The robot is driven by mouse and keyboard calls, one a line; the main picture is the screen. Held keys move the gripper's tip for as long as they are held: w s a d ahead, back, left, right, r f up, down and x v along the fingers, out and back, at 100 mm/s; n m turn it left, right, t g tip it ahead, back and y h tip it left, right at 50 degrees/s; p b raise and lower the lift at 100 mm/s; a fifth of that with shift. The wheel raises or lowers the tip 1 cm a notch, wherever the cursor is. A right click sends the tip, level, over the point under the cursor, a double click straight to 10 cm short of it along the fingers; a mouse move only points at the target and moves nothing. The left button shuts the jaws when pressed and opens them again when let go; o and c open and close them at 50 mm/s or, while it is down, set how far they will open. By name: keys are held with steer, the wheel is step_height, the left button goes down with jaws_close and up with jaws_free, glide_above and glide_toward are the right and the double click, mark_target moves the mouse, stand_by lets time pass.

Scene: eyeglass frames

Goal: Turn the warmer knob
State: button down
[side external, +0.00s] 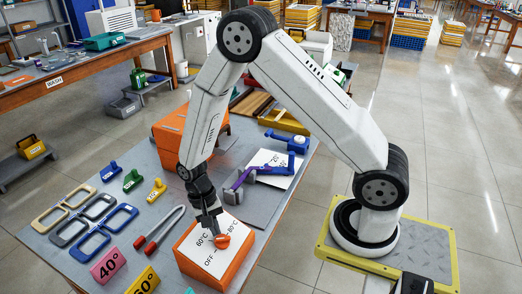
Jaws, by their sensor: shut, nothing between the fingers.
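The warmer (241,264) is an orange box with a sloped white face, standing at the near edge of the grey table. Its face carries the marks OFF, 60°C and 80°C. The small orange-red knob (222,241) sits on this face, with a pale pointer mark on it. My gripper (214,232) points down right at the knob, its dark fingers shut and empty. The fingertips partly cover the knob, and I cannot tell whether they touch it.
Red-handled tweezers (160,236) lie left of the warmer. Several eyeglass frames (87,221) lie at the table's left. Pink (108,266) and yellow (145,283) blocks stand at the front. A purple and blue fixture (240,180) stands behind the warmer, and a larger orange box (170,131) farther back.

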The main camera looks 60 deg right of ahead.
mark_target(226, 247)
steer(key=shift+s+a+f+n+h, duration=0.1)
steer(key=shift+a+n+h, duration=0.2)
steer(key=shift+n+h, duration=0.45)
steer(key=shift+s+a+r+n+h, duration=0.1)
steer(key=shift+a+n+h, duration=0.25)
steer(key=shift+n+h, duration=0.4)
steer(key=shift+s+a+f+n+h, duration=0.1)
steer(key=shift+a+n+h, duration=0.3)
steer(key=shift+n, duration=0.5)
steer(key=shift+d, duration=0.1)
steer(key=shift+a, duration=0.2)
steer(key=shift+s+f, duration=0.15)
steer(key=shift+s, duration=0.1)
steer(key=shift+s+d+f, duration=0.1)
steer(key=shift+s+f, duration=0.25)
steer(key=shift+s, duration=0.4)
steer(key=shift+t, duration=0.3)
steer(key=w, duration=0.1)
steer(key=w+r, duration=0.1)
steer(key=w, duration=0.1)
steer(key=w+r, duration=0.1)
steer(key=w, duration=0.1)
steer(key=shift+r, duration=0.1)
steer(key=a+v, duration=0.1)
steer(key=v, duration=0.9)
steer(key=shift+a, duration=0.2)
